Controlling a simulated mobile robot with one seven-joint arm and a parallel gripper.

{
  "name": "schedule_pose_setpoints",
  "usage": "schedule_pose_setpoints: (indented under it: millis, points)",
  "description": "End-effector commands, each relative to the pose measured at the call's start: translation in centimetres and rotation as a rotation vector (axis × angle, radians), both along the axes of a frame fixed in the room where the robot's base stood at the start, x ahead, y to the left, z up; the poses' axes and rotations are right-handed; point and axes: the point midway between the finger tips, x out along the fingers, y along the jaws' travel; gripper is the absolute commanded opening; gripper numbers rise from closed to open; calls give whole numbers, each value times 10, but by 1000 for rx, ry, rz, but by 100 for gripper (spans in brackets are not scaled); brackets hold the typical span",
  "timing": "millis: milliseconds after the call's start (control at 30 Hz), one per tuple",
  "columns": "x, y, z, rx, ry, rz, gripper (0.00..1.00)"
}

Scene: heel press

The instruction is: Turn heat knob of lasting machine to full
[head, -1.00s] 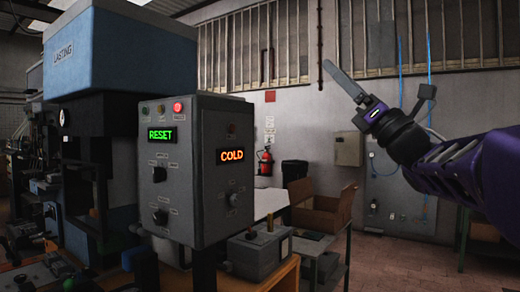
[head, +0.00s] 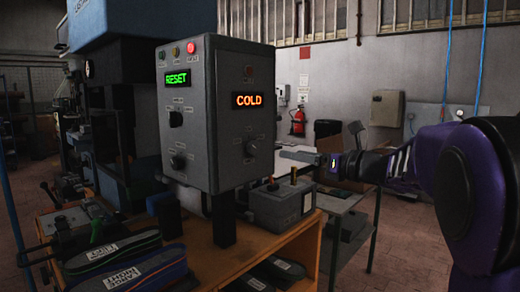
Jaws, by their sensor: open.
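The lasting machine (head: 130,22) is blue and dark grey and stands at the left. Its grey control box (head: 212,160) has a green RESET display (head: 177,79) on the front face and an orange COLD display (head: 247,100) on the right face. A dark knob (head: 251,147) sits below COLD. Two more knobs, an upper knob (head: 175,118) and a lower knob (head: 178,160), are on the front face. Their labels are too small to read. My gripper (head: 290,157) is open and empty, right of the box, pointing left at about the side knob's height, apparently clear of it.
A grey metal box (head: 280,207) with upright posts stands on the orange bench (head: 255,238) below my gripper. A fire extinguisher (head: 297,122) hangs on the back wall. Free floor shows at the right.

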Motion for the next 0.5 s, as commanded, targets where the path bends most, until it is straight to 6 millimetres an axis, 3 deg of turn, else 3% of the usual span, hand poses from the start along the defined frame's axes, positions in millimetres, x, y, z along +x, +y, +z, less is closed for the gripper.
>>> schedule_pose_setpoints:
  millis: [200,500]
  points:
    - [30,41,0,0,0,5,78]
    - [64,84,1,1,-1,3,78]
